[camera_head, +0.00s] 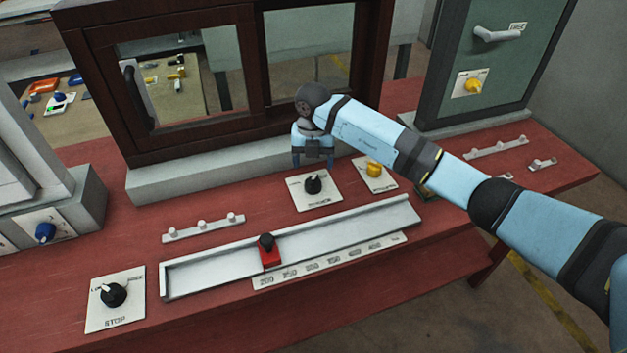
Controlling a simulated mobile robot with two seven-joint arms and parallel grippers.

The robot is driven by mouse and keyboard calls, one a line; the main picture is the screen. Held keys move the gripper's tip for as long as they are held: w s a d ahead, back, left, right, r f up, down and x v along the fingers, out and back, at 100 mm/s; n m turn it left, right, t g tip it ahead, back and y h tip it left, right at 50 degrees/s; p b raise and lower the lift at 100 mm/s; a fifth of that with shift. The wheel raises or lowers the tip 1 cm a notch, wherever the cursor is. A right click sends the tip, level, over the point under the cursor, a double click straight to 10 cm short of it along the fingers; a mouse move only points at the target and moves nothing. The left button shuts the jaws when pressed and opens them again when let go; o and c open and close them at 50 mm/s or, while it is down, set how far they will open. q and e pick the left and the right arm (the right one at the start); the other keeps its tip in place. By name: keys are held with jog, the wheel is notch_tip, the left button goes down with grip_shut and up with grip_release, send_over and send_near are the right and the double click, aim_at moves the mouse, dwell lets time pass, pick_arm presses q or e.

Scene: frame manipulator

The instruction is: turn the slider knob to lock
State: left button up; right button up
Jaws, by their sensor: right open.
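A long silver slider track (340,240) lies on the red table, with a red slider block topped by a black knob (267,243) left of its middle. A white plate (130,308) at the track's left end bears a black rotary knob (113,295) with a white pointer mark; its lettering includes "STOP", and the rest is hard to read. Another black knob (313,184) sits on a white plate behind the track. My right gripper (313,162) is open and empty, pointing down just behind and above that knob. My left gripper is not in view.
A scale strip (330,260) with numbers lies in front of the track. A yellow knob (374,169) is close to my right gripper. A dark wooden window frame (110,80) stands behind. A rail with several pegs (203,228) lies behind the track. A green cabinet (480,75) stands right.

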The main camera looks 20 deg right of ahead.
aim_at(313, 178)
notch_tip(313, 178, down, 7)
jog(key=shift+f, duration=0.2)
jog(key=c, duration=0.9)
